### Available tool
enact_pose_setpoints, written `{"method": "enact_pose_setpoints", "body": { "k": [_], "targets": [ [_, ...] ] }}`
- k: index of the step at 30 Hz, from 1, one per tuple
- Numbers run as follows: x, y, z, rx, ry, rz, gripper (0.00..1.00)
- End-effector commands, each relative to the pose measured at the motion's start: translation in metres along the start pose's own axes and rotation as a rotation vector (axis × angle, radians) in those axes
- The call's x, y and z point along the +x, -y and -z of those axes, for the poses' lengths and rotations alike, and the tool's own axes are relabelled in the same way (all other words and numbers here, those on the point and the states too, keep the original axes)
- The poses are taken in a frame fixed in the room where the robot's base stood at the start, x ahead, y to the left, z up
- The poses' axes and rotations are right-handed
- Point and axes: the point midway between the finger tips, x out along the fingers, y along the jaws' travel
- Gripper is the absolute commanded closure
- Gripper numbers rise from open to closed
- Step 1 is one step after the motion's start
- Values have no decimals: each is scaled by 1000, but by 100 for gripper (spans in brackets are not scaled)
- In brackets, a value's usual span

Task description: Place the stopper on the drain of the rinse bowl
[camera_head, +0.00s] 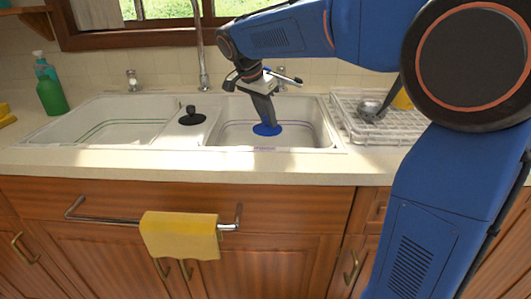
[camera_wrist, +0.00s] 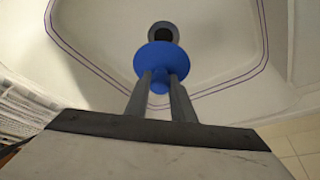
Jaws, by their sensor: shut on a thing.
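My gripper (camera_head: 266,121) reaches down into the right sink bowl (camera_head: 318,128). It is shut on the small knob of a blue, disc-shaped stopper (camera_head: 267,130). In the wrist view the stopper (camera_wrist: 160,58) sits between the two fingertips (camera_wrist: 160,78), its disc facing the bowl floor. The round drain (camera_wrist: 164,34), a grey ring with a dark centre, shows just beyond the disc, partly covered by it. The disc is off to one side of the drain in this view; the gap in height between them is hard to tell. The drain is hidden in the head view.
A left bowl (camera_head: 118,122) lies across a divider holding a black knobbed stopper-like piece (camera_head: 192,117). The faucet (camera_head: 201,50) rises behind. A dish rack (camera_head: 385,126) with a ladle stands right of the bowl. A green bottle (camera_head: 50,92) is at far left.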

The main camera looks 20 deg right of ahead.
Motion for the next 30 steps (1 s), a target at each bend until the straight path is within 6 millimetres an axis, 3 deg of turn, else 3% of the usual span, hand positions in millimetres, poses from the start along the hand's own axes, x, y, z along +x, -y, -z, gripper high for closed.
{"method": "enact_pose_setpoints", "body": {
  "k": [10,17,24,30],
  "targets": [
    [49,-1,-21,-1,0,-2,100],
    [63,0,-26,-1,0,-1,100],
    [90,0,-37,-1,1,-2,100],
    [92,0,-38,0,0,0,100]
  ]
}}
